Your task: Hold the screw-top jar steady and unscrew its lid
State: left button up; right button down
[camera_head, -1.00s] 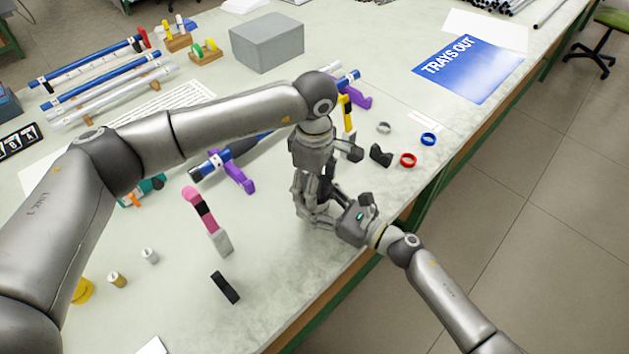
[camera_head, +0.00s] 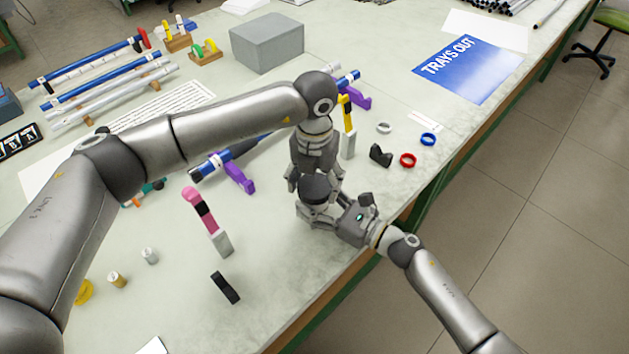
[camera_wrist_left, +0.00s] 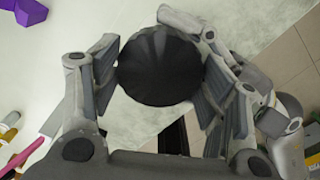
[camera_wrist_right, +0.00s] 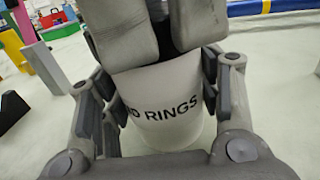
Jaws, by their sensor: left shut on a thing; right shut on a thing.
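The jar (camera_wrist_right: 167,112) is pale, with dark lettering ending in RINGS. It stands upright between the fingers of my right gripper (camera_wrist_right: 160,100), which is shut on it. The lid (camera_wrist_left: 160,66) is round, dark and ribbed. My left gripper (camera_wrist_left: 160,75) is shut on it from above, with fingers on both sides. In the head view the dark lid (camera_head: 316,188) shows below my left wrist, over my right gripper (camera_head: 322,214). Left fingers cover most of the lid in the right wrist view. I cannot tell how far the lid is turned on its thread.
A pink-and-black piece on a grey block (camera_head: 207,222) and a black block (camera_head: 225,287) stand left of the jar. The table edge is close on the near right.

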pick_arm(q)
jog(key=n, duration=1.7)
jog(key=shift+r, duration=0.1)
jog(key=shift+r, duration=1.05)
jog(key=shift+r, duration=0.1)
